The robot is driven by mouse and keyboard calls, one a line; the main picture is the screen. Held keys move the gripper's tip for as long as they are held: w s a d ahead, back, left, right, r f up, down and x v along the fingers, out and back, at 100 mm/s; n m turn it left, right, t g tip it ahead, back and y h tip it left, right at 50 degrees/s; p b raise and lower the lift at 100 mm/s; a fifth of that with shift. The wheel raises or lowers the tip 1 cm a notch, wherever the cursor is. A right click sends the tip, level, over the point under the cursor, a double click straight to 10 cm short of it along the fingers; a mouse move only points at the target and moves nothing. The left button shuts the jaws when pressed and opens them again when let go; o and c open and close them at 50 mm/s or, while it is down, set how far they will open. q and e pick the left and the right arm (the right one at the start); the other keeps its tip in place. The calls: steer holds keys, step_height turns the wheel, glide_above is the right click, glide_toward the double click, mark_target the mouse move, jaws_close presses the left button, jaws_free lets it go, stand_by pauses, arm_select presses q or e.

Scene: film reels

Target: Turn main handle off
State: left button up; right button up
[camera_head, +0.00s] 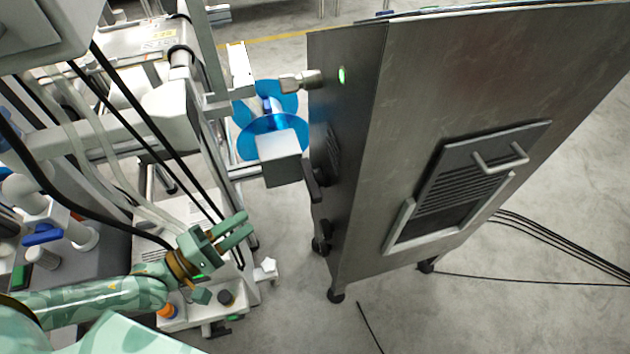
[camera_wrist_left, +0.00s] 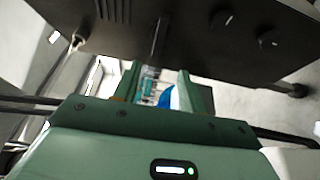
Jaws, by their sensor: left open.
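A tall metal cabinet (camera_head: 440,90) on casters stands right of centre in the head view. A grey metal handle (camera_head: 298,82) juts left from its upper edge, near a lit green lamp (camera_head: 342,75). A dark lever (camera_head: 312,180) sits lower on its narrow side; I cannot tell which one is the main handle. My left gripper (camera_head: 243,225) is open and empty, left of the cabinet and apart from it. In the left wrist view, a dark panel (camera_wrist_left: 190,30) with round knobs (camera_wrist_left: 220,18) and a dark vertical bar (camera_wrist_left: 159,42) lies beyond the fingers. My right gripper is not in view.
Blue film reels (camera_head: 272,135) and a white box (camera_head: 280,155) are left of the cabinet. Machine frames and hoses crowd the left side. A blue valve handle (camera_head: 43,234) is at far left. Black cables (camera_head: 560,240) lie on the floor at right. The front floor is mostly clear.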

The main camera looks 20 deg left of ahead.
mark_target(306, 182)
arm_select(q)
steer(key=b+x, duration=0.4)
steer(key=x, duration=1.1)
steer(key=shift+w, duration=0.35)
steer(key=shift+d, duration=0.1)
steer(key=c, duration=0.8)
jaws_close()
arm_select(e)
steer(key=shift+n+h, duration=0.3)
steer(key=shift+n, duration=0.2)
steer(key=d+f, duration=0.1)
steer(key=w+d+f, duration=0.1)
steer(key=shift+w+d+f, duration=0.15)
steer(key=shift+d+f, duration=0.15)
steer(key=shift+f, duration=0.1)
